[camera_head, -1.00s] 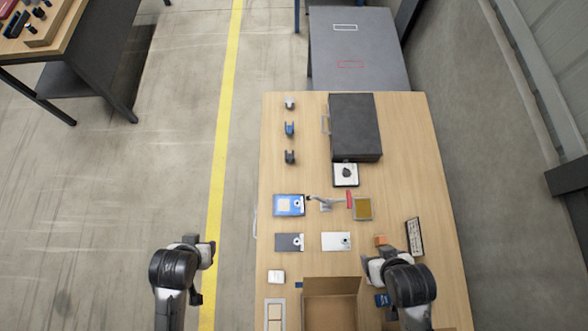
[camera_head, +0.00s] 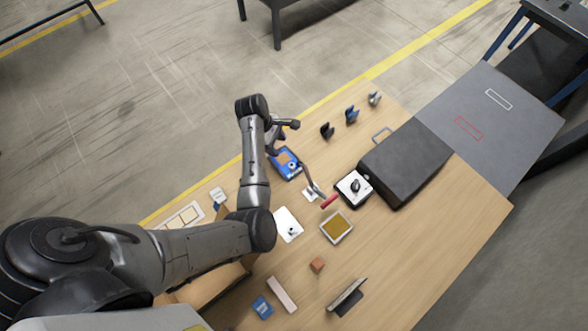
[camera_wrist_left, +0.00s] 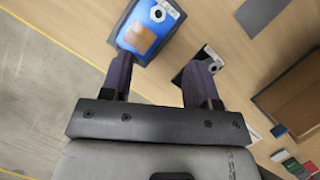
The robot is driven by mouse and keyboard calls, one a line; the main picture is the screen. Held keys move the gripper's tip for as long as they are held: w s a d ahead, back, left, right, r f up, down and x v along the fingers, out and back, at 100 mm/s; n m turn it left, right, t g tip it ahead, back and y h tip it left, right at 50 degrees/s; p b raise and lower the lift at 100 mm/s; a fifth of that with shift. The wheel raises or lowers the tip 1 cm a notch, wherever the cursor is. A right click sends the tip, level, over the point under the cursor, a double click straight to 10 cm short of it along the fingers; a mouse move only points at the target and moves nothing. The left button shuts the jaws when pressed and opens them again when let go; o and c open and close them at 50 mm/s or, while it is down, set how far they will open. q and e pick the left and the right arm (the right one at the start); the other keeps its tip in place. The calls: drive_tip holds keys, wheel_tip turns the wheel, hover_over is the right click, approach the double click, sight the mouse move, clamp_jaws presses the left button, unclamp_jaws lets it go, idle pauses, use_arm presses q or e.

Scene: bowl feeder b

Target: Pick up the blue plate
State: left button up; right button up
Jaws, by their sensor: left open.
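The blue plate (camera_head: 293,173) lies flat on the wooden table near its far left edge, with a tan square and a white round mark on it. My left gripper (camera_head: 285,138) is just beyond the plate in the head view and holds nothing. In the left wrist view my left gripper (camera_wrist_left: 158,78) has its two dark fingers spread wide. The blue plate (camera_wrist_left: 164,29) shows past the tip of the left finger there, with nothing between the fingers but table. Whether a finger touches it I cannot tell. My right gripper is not in view.
Close by are a red-handled tool (camera_head: 329,201), a white plate (camera_head: 284,221) and a yellow-filled tray (camera_head: 337,228). A dark case (camera_head: 405,162) stands to the right. A cardboard box (camera_head: 205,288) is partly hidden by my left arm. A dark plate (camera_wrist_left: 190,72) is partly behind a finger.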

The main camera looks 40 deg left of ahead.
sight(291, 165)
use_arm(q)
drive_tip(key=b+x, duration=0.1)
drive_tip(key=x, duration=1.1)
drive_tip(key=shift+w+f, duration=0.25)
drive_tip(key=shift+f, duration=0.1)
clamp_jaws()
drive_tip(key=shift+r, duration=0.15)
